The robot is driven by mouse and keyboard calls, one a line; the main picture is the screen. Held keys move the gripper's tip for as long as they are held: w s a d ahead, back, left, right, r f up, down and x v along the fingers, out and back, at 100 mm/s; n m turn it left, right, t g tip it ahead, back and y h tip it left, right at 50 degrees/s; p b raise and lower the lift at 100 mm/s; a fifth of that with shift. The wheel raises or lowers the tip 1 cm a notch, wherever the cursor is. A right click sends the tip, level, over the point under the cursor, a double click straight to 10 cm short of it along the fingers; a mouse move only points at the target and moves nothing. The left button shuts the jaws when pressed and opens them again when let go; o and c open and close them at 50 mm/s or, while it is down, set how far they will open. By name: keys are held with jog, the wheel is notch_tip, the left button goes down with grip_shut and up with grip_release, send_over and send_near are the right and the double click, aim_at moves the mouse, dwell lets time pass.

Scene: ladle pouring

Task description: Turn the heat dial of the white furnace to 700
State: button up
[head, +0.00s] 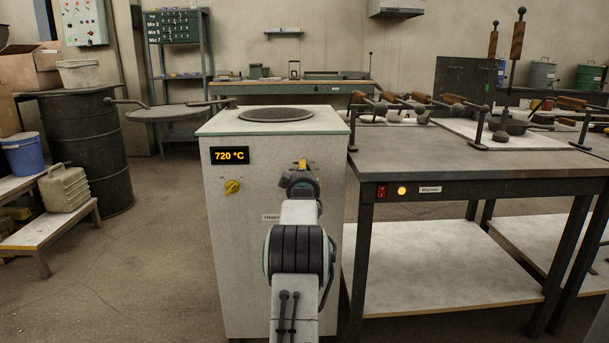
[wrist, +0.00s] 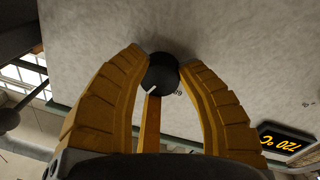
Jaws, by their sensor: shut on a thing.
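The white furnace (head: 220,270) stands in front of me. Its display (head: 230,156) reads 720 °C, and it also shows turned over at the lower right of the wrist view (wrist: 287,145). My gripper (head: 302,166) is at the upper right of the furnace's front panel. In the wrist view its yellow fingers (wrist: 163,64) are shut on a round dark dial (wrist: 162,76) with a short white mark, one fingertip on each side. In the head view my gripper and arm hide this dial. Any scale around it is not readable.
A yellow knob (head: 232,187) sits below the display, left of my gripper. A workbench (head: 420,160) with several ladles stands close on the right, with a red switch (head: 381,191) on its edge.

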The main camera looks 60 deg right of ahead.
jog(key=shift+w+a+r+n, duration=0.2)
jog(key=shift+r+n, duration=0.15)
jog(key=shift+n, duration=0.45)
jog(key=o, duration=0.9)
jog(key=shift+w, duration=0.1)
jog(key=o, duration=0.3)
jog(key=shift+d+f, duration=0.1)
jog(key=shift+f, duration=0.15)
jog(key=shift+s, duration=0.2)
jog(key=shift+v, duration=6)
jog(key=shift+w, duration=0.1)
